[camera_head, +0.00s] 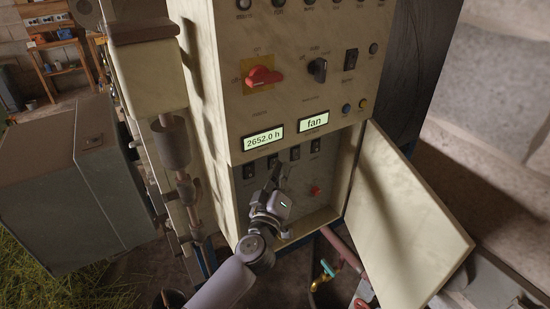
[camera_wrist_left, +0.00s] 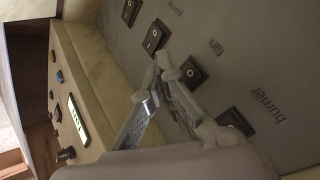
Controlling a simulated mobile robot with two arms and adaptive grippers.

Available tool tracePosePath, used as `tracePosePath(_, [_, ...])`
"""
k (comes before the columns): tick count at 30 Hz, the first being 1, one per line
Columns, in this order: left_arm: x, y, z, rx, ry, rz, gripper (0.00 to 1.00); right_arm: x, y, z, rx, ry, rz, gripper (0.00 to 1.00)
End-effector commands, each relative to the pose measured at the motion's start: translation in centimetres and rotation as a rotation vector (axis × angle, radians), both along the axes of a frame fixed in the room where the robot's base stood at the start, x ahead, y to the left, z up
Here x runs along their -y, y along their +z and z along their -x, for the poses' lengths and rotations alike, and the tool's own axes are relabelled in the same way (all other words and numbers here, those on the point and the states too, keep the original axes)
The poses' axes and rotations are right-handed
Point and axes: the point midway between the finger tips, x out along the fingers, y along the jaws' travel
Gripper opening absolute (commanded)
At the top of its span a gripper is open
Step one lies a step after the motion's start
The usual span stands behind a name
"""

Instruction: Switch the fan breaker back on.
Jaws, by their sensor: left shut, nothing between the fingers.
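The fan breaker is a black rocker switch (camera_wrist_left: 193,72) under the printed word "fan" in the left wrist view. An O mark shows on it. In the head view, a breaker row sits at the top of the open compartment (camera_head: 325,172), partly behind my gripper. My left gripper (camera_wrist_left: 160,66) is shut and empty, its fingertips close beside the fan breaker; contact cannot be told. It also shows in the head view (camera_head: 274,172), reaching into the compartment. The pump breaker (camera_wrist_left: 155,35) and burner breaker (camera_wrist_left: 237,120) flank the fan one. My right gripper is out of view.
The cabinet door (camera_head: 410,220) stands open on the right. A red knob (camera_head: 315,190) is inside the compartment. Pipework with a teal valve (camera_head: 327,267) lies below.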

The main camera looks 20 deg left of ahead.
Motion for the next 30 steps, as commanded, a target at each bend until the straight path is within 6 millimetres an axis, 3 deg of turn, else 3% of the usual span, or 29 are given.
tracePosePath(30, [-0.75,0.19,-0.58,0.000,0.000,-0.002,0.00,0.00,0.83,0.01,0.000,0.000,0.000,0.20])
